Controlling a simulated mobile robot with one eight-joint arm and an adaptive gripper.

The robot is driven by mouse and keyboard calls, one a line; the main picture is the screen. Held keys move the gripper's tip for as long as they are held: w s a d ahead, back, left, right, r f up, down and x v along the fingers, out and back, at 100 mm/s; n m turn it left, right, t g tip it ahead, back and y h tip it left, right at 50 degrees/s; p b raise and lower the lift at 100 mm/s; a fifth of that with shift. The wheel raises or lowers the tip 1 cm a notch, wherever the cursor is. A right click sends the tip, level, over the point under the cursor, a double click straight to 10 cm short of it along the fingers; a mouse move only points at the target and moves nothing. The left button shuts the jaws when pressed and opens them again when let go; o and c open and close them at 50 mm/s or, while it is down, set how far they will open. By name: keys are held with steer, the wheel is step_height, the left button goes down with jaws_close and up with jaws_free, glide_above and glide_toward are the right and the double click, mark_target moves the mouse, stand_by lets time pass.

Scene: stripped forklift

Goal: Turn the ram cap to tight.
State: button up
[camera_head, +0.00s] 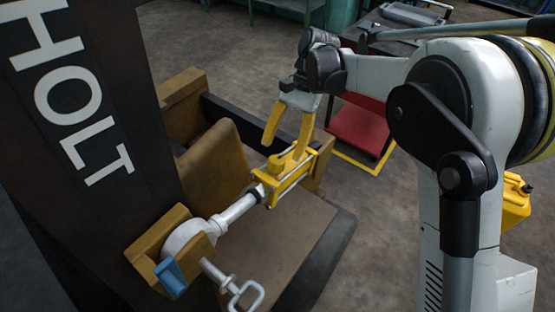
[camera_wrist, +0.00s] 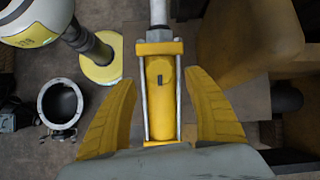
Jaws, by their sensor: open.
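The ram (camera_head: 292,172) is a yellow cylinder between tie rods, with a pale rod running down-left to a bracket on the forklift. In the wrist view the ram (camera_wrist: 161,105) lies upright in the picture, with a grey hex-like collar (camera_wrist: 159,35) at the rod end. I cannot tell for sure which part is the ram cap; a dark collar (camera_head: 259,194) shows where rod meets body. My gripper (camera_head: 283,148) is open above the ram, its yellow fingers pointing down. In the wrist view its fingers (camera_wrist: 159,78) stand on either side of the ram, with gaps.
The dark forklift mast marked HOLT (camera_head: 75,105) rises at left. A brown seat-like block (camera_head: 213,160) stands beside the ram. A blue lever (camera_head: 171,277) and a metal pin with a loop handle (camera_head: 236,288) are at the rod's bracket. A red cart (camera_head: 358,130) stands behind on open floor.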

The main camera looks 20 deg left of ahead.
steer(key=a+v, duration=0.1)
steer(key=v, duration=0.5)
steer(key=shift+w+d+r, duration=0.2)
steer(key=shift+d+r, duration=0.2)
steer(key=shift+d, duration=0.15)
